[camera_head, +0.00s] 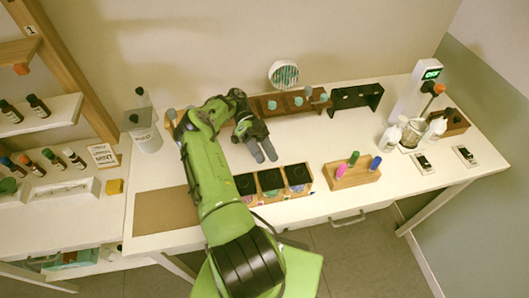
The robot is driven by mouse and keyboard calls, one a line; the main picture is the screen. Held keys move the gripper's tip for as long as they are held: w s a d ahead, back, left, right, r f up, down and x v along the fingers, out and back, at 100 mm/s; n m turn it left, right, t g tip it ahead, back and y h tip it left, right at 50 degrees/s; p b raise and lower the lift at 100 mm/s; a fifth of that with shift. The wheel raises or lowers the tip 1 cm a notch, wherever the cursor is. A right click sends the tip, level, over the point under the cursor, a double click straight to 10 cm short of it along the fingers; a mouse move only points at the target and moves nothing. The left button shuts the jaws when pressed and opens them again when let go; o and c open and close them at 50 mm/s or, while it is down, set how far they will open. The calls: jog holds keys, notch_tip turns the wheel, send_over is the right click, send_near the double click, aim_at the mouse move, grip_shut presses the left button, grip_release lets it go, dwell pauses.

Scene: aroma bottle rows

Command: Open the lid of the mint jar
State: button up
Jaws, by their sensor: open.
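Three square black-topped jars stand side by side in a wooden holder (312,185) at the table's front edge: a left one (245,184), a middle one (270,180) and a right one (296,174). All three tops look closed. Small coloured labels show on their fronts, too small to read, so I cannot tell which jar is mint. My gripper (265,157) is open and empty. Its fingers point down towards the front, just behind the left and middle jars in the picture and apart from their tops.
A wooden block with pink, green and blue markers (354,171) stands right of the jars. Behind are a wooden rack (290,102) and a black rack (356,97). A brown mat (165,210) lies left. Bottles and a beaker (412,134) stand right. White table is free between.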

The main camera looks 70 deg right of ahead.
notch_tip(320, 180, up, 10)
jog(key=p, duration=0.4)
dwell(0.4)
jog(key=w+a+r+n+t+h+b, duration=0.1)
jog(key=w+a+r+n+t+h, duration=0.3)
jog(key=w+a+n, duration=0.4)
jog(key=w+a+r+n+t+h+b, duration=0.2)
jog(key=w+a+r+n+t+h, duration=0.25)
jog(key=n, duration=0.65)
jog(key=s+a+r+n+t+h+b, duration=0.1)
jog(key=a+n+t, duration=0.3)
jog(key=a+n, duration=0.5)
jog(key=s+a+r+n+t+h+b, duration=0.1)
jog(key=s+a+n+t, duration=0.2)
jog(key=a+n, duration=0.5)
jog(key=a+t, duration=0.1)
jog(key=a, duration=0.3)
jog(key=shift+s+r+n, duration=0.15)
jog(key=shift+r+n, duration=0.25)
